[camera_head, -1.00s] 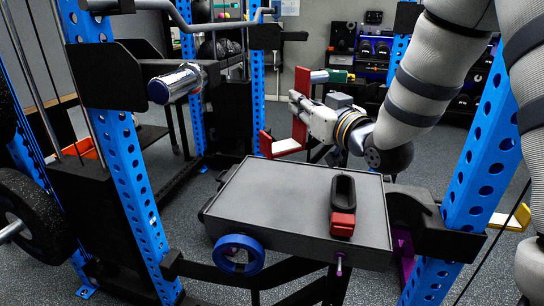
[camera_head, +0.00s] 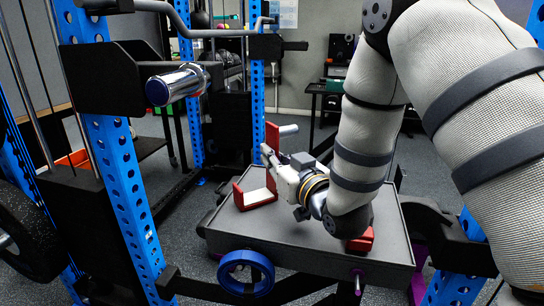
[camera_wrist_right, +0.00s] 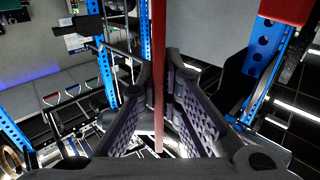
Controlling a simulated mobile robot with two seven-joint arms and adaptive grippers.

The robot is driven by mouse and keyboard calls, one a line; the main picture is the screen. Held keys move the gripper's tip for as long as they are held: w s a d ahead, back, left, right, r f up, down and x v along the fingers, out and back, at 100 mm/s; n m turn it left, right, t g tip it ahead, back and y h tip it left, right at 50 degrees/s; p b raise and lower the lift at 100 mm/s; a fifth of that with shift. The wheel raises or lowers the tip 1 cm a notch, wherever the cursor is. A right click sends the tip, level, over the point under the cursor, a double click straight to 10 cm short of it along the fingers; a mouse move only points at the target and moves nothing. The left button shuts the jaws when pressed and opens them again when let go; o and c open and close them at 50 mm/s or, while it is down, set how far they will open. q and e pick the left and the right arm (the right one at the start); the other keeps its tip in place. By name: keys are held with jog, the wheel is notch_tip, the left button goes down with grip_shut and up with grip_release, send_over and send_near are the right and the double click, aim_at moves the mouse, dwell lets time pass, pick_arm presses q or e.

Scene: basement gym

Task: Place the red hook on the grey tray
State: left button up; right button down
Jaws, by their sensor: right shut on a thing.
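The red hook (camera_head: 272,136) has a tall red upright, a pale-lined foot and a short red lip. My right gripper (camera_head: 266,153) is shut on its upright. In the right wrist view the upright is a thin red strip (camera_wrist_right: 158,100) between the fingers (camera_wrist_right: 158,72). The hook is upright, its foot over the left back part of the grey tray (camera_head: 300,250). I cannot tell whether the foot touches the tray. My left gripper is not in view.
A red-ended object (camera_head: 362,241) on the tray's right part is mostly hidden by my right arm. A blue ring (camera_head: 246,272) is at the tray's front. Blue rack posts (camera_head: 125,190) and a chrome bar end (camera_head: 177,84) stand left. The tray's front left is clear.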

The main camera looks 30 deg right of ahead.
jog(key=c, duration=1.8)
grip_release()
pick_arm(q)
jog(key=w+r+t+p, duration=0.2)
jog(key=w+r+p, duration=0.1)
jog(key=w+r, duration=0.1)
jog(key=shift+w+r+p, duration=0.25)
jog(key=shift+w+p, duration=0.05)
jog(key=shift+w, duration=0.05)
pick_arm(e)
jog(key=s, duration=0.8)
jog(key=s+a, duration=0.1)
jog(key=s, duration=0.3)
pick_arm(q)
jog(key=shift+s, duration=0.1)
pick_arm(e)
jog(key=shift+a+f, duration=0.1)
